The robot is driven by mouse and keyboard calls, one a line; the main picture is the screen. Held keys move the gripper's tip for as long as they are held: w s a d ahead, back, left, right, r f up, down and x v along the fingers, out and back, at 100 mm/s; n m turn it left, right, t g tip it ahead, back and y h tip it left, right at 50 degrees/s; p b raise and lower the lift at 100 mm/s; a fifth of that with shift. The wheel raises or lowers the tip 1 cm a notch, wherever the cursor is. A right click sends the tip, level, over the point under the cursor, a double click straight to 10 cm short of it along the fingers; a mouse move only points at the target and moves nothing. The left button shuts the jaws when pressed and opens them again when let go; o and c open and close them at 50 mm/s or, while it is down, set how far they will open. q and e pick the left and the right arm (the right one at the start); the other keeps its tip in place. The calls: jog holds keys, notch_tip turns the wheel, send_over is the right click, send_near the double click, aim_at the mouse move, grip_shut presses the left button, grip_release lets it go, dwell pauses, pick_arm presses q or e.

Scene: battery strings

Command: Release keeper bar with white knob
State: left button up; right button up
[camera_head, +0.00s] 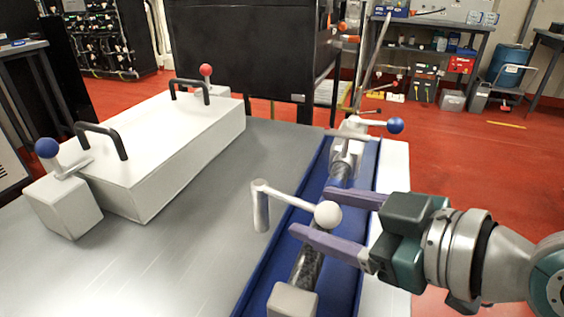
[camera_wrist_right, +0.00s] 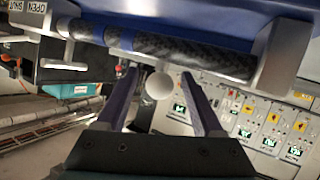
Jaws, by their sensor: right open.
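The white knob (camera_head: 328,214) sits at the end of a light grey keeper bar (camera_head: 288,197), which runs left to a short upright post (camera_head: 261,208). The bar lies across a dark rod (camera_head: 307,264) in a blue channel. My right gripper (camera_head: 315,212) is open, with its purple fingers on either side of the white knob. In the right wrist view the knob (camera_wrist_right: 158,86) is between the two fingers, with a gap visible on each side. The bar is mostly hidden in that view. My left gripper is not in view.
A white box (camera_head: 180,150) with two black handles lies at left. A blue-knobbed block (camera_head: 63,205) stands by its near end; a red knob (camera_head: 206,70) is at its far end. Another blue knob (camera_head: 396,125) is at the channel's far end. The grey tabletop (camera_head: 185,265) is clear in front.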

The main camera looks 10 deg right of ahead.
grip_shut()
dwell(0.4)
dwell(0.9)
